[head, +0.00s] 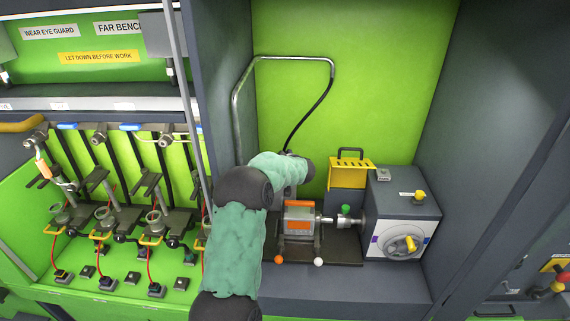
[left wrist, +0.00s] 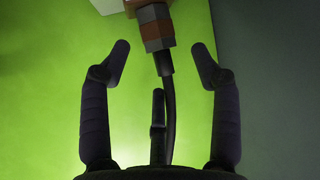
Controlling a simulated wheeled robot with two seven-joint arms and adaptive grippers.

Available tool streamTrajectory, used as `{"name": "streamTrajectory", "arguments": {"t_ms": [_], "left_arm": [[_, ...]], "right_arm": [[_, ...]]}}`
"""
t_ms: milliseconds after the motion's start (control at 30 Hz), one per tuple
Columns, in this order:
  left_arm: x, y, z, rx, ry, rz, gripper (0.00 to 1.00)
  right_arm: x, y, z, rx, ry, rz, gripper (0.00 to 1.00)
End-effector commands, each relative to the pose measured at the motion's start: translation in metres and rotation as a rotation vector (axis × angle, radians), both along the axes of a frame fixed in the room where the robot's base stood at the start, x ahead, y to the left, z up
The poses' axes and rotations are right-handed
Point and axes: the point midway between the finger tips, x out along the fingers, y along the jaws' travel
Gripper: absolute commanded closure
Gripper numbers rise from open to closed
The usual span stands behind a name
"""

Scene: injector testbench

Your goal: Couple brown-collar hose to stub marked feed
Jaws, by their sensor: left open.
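A black hose (head: 311,112) hangs from a bent metal pipe in the head view, and its lower end goes behind my left arm. In the left wrist view the hose (left wrist: 168,115) runs up to a brown and grey collar (left wrist: 155,28), next to a pale body at the top edge. My left gripper (left wrist: 161,62) is open, with its fingers on both sides of the hose just below the collar, not closed on it. In the head view my green-sleeved arm hides the gripper and the collar. I cannot make out a stub marked feed. My right gripper is out of view.
A bench unit with an orange-marked block (head: 299,222), a green knob (head: 345,210) and a grey box (head: 402,205) stands right of my arm. The bent pipe (head: 237,110) rises behind. A rack with several injector stations (head: 110,215) fills the left.

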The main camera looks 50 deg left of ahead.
Motion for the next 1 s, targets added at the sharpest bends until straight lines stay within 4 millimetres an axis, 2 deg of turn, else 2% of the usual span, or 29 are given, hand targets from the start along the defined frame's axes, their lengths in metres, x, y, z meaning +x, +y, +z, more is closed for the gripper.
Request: {"name": "streamTrajectory", "arguments": {"t_ms": [400,533,700,1000], "left_arm": [[-0.024,-0.062,0.04,0.002,-0.003,-0.003,0.37],[-0.03,-0.077,0.049,0.001,-0.003,-0.002,0.37],[-0.035,-0.087,0.055,0.002,-0.002,0.0,0.37],[-0.036,-0.089,0.057,0.001,-0.002,0.0,0.37]], "right_arm": [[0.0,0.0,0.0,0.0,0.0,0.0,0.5],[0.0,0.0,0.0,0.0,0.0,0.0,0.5],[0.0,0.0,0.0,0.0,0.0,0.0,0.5],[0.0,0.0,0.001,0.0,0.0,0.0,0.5]]}}
